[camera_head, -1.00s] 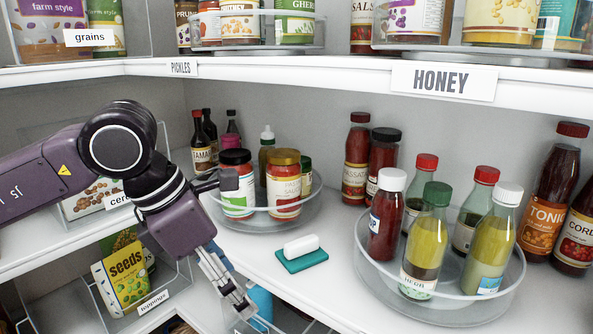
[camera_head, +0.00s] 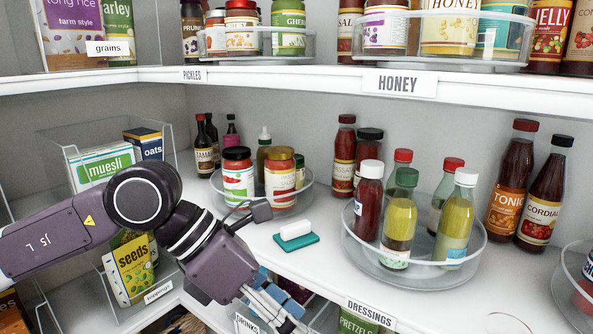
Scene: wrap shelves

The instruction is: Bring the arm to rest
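My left arm comes in from the left. Its gripper (camera_head: 275,308) hangs at the lower middle, in front of the middle shelf's edge and pointing down to the right. Its fingers look close together, but I cannot tell whether they are open or shut. Nothing shows clearly between them. My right gripper is not in view.
A turntable (camera_head: 295,208) with jars stands behind my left arm. A teal block with a white top (camera_head: 296,236) lies on the shelf. A larger turntable (camera_head: 380,275) holds several bottles. Seeds (camera_head: 132,268) and muesli (camera_head: 105,168) packs stand left. Shelf room lies between the turntables.

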